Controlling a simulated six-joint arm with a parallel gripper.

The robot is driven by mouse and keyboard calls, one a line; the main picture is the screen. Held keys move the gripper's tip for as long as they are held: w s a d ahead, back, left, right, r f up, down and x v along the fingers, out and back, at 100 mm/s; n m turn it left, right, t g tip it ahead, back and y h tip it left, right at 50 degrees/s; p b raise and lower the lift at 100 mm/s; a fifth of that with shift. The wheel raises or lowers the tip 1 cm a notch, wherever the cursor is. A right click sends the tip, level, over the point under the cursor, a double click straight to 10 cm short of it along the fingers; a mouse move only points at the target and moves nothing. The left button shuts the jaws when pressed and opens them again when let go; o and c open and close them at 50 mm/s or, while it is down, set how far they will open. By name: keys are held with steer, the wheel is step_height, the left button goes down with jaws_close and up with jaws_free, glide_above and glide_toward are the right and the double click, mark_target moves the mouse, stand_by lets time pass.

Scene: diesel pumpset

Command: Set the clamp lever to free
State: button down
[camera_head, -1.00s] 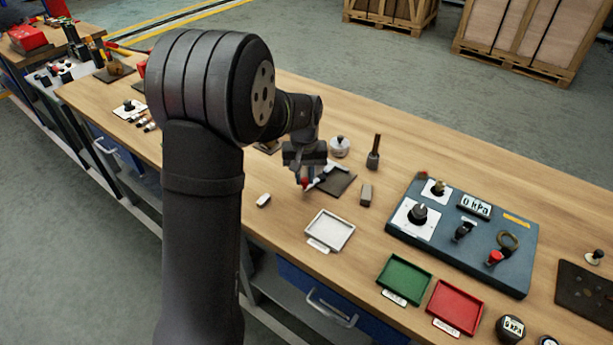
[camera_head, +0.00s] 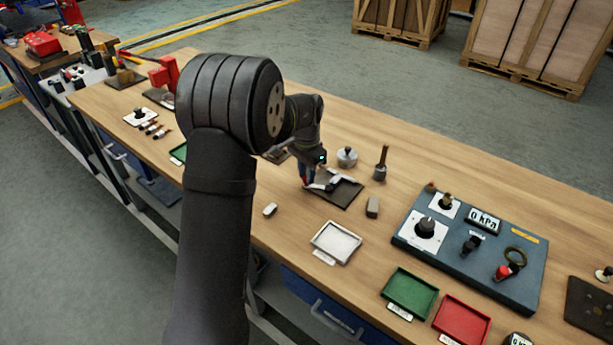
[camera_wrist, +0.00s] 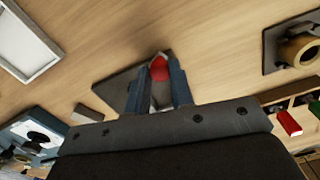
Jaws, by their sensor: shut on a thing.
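The clamp lever has a red knob (camera_wrist: 159,69), which sits between my gripper's fingertips in the wrist view. Its dark base plate (camera_head: 345,194) lies on the bench in the head view, with pale metal clamp parts (camera_head: 340,178) on it. My gripper (camera_wrist: 158,80) is shut on the red knob, with one blue-grey finger on each side. In the head view my gripper (camera_head: 306,183) is at the left edge of the plate. The fingers hide part of the lever, and I cannot read any free or clamped marking.
A grey block (camera_head: 373,207) and a dark upright tool (camera_head: 381,164) stand right of the plate. A round metal weight (camera_head: 347,157) is behind it. A white tray (camera_head: 335,242) lies in front. The blue-grey gauge panel (camera_head: 470,250) is further right.

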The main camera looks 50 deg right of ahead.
steer(key=shift+w+d+m, duration=0.2)
steer(key=shift+d+m, duration=0.3)
steer(key=shift+m, duration=0.4)
steer(key=c, duration=1.3)
jaws_free()
steer(key=shift+o, duration=0.2)
steer(key=shift+r, duration=0.15)
step_height(320, 180, up, 17)
